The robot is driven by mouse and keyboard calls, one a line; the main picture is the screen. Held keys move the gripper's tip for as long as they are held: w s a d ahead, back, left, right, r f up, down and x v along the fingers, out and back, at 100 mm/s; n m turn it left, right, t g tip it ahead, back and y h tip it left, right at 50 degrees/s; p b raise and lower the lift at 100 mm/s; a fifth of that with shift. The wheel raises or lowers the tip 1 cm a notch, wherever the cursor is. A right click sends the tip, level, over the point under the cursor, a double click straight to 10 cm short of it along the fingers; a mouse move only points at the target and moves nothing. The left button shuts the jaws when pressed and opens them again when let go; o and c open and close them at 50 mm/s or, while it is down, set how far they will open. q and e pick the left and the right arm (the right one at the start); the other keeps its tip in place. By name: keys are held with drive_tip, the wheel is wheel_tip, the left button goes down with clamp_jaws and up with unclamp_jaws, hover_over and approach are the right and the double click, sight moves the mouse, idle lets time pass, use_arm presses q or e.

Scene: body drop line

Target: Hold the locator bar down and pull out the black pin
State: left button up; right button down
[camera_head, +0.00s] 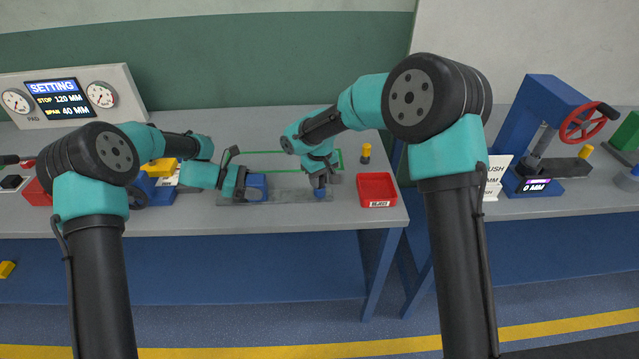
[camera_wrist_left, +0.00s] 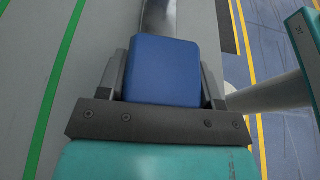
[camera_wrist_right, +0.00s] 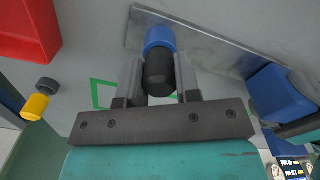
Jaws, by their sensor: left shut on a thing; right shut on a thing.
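The locator bar (camera_head: 288,196) is a flat grey metal strip on the bench, with a blue block (camera_head: 257,185) at its left end and a blue collar (camera_head: 320,194) at its right end. My left gripper (camera_head: 247,187) is shut on the blue block; in the left wrist view the block (camera_wrist_left: 162,68) sits between both fingers. My right gripper (camera_wrist_right: 160,82) is shut on the black pin (camera_wrist_right: 159,72), which lines up with the blue collar (camera_wrist_right: 159,37) on the bar. I cannot tell how deep the pin sits. The head view mostly hides the pin.
A red bin (camera_head: 377,176) stands just right of the bar. A yellow-topped pin (camera_head: 366,153) stands behind it. A green outline (camera_head: 262,153) is marked behind the bar. A gauge panel (camera_head: 62,97) stands at back left, and a blue press (camera_head: 545,110) is far right.

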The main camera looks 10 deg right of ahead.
use_arm(q)
drive_tip(key=shift+f, duration=0.25)
use_arm(e)
drive_tip(key=shift+r, duration=0.85)
idle(0.8)
wheel_tip(320, 180, up, 10)
idle(1.9)
drive_tip(key=c, duration=1.4)
unclamp_jaws()
clamp_jaws()
use_arm(q)
drive_tip(key=o, duration=1.2)
drive_tip(key=shift+r, duration=0.2)
drive_tip(key=shift+a, duration=0.15)
drive_tip(key=v, duration=1.1)
drive_tip(key=shift+a+r, duration=0.2)
drive_tip(key=shift+a, duration=0.15)
